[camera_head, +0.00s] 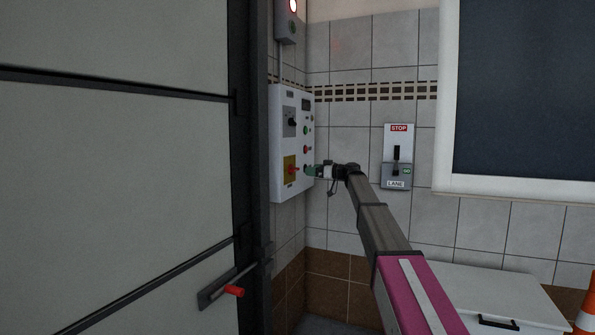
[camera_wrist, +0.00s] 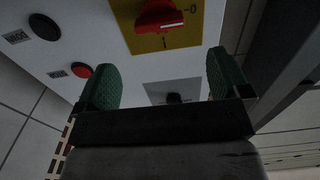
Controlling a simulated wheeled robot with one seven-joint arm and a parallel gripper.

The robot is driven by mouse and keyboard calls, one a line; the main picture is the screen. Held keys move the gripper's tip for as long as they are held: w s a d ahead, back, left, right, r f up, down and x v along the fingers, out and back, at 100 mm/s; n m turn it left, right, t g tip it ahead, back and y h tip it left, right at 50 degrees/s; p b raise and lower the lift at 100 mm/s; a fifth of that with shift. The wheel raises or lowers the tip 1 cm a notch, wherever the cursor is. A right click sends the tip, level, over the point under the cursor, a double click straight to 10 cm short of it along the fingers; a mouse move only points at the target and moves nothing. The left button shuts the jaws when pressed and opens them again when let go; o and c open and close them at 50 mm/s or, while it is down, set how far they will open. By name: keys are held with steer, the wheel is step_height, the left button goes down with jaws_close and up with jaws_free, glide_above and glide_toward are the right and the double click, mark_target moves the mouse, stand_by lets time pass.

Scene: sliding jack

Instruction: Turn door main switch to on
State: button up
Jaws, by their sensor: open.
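A white control panel (camera_head: 278,187) hangs on the wall beside the door. Low on it, a red rotary switch (camera_head: 290,169) sits on a yellow plate (camera_head: 288,159). In the wrist view the red switch (camera_wrist: 158,17) is cut by the top edge, with "0" and "I" marked on its yellow plate. Its white mark points to the right; I cannot tell exactly which marking it meets. My gripper (camera_wrist: 163,80) is open and empty, its green fingers apart below the switch in that view. In the head view my gripper (camera_head: 313,171) is close to the panel's lower right.
A black rotary switch (camera_head: 291,122) on a grey plate sits above the yellow one. Several round buttons line the panel's right side. A STOP/LANE box (camera_head: 397,157) hangs on the wall. The door (camera_head: 110,150) fills the left, with a red-handled lever (camera_head: 233,291).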

mark_target(297, 169)
steer(key=x, duration=0.9)
steer(key=shift+d, duration=0.1)
steer(key=c, duration=0.9)
